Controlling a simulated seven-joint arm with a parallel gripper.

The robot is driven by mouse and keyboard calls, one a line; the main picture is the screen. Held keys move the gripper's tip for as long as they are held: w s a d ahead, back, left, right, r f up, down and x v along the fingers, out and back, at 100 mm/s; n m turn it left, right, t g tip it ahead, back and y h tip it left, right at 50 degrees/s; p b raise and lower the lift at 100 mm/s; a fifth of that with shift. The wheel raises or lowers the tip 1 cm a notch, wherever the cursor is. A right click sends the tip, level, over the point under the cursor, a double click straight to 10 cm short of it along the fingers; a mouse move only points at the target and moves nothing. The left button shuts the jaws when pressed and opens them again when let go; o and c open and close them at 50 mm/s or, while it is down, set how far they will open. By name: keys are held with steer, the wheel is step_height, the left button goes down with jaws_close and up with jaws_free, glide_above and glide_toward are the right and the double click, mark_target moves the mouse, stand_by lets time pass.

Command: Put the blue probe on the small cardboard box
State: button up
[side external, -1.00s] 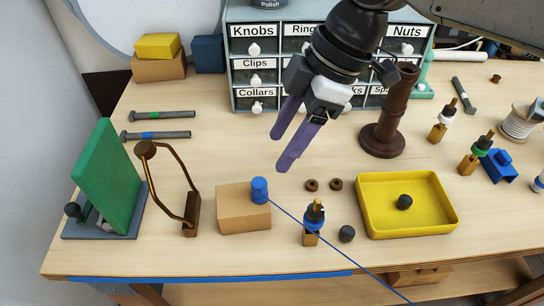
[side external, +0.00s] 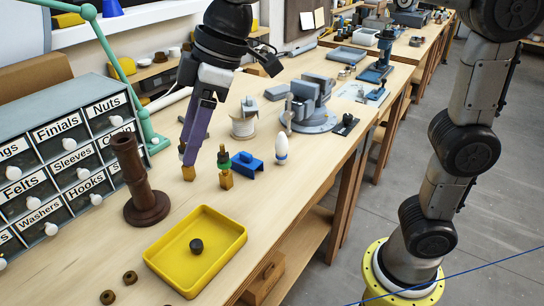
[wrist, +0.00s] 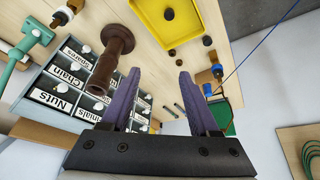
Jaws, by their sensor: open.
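My gripper (side external: 190,150) is open and empty, raised above the bench, its two purple fingers pointing down in the side external view. In the wrist view the fingers (wrist: 158,76) stand apart with nothing between them. The blue probe (wrist: 207,89) appears small beyond the right finger in the wrist view, near the blue cable. Neither box nor probe is in the side external view now.
A yellow tray (side external: 153,262) holds a black knob (side external: 196,245). A dark brown turned column (side external: 130,171) stands near the labelled drawers (side external: 62,150). Upright sockets (side external: 225,170) and a blue block (side external: 247,165) stand near the gripper. A blue cable (side external: 470,272) crosses the lower right.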

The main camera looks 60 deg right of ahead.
steer(key=s+d+f+m+t+h, duration=0.1)
steer(key=s+d+f+m, duration=0.4)
steer(key=s+d, duration=0.4)
steer(key=s+d+f+m+t+h, duration=0.1)
steer(key=s+d+f+m+h, duration=0.1)
steer(key=s+d+f+m, duration=0.3)
steer(key=s+d, duration=0.4)
steer(key=d, duration=0.2)
steer(key=shift+s+f, duration=0.15)
